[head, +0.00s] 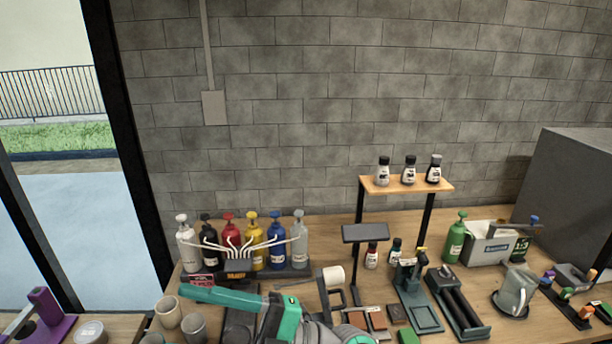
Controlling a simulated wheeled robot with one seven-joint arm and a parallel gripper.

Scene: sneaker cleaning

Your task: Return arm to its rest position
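A teal and grey form at the bottom centre appears to be part of my arm. It lies low over the front of the wooden workbench (335,228), with its long teal part reaching left in front of the pump bottles. I cannot make out gripper fingers anywhere in the head view. Whether anything is held does not show.
Several pump bottles (229,247) stand in a rack at the left. A raised wooden shelf (400,186) holds three small bottles. A green bottle (456,240), a bin (487,247), a grey pitcher (516,290) and a large dark box (575,185) are at the right. Cups (168,312) stand front left.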

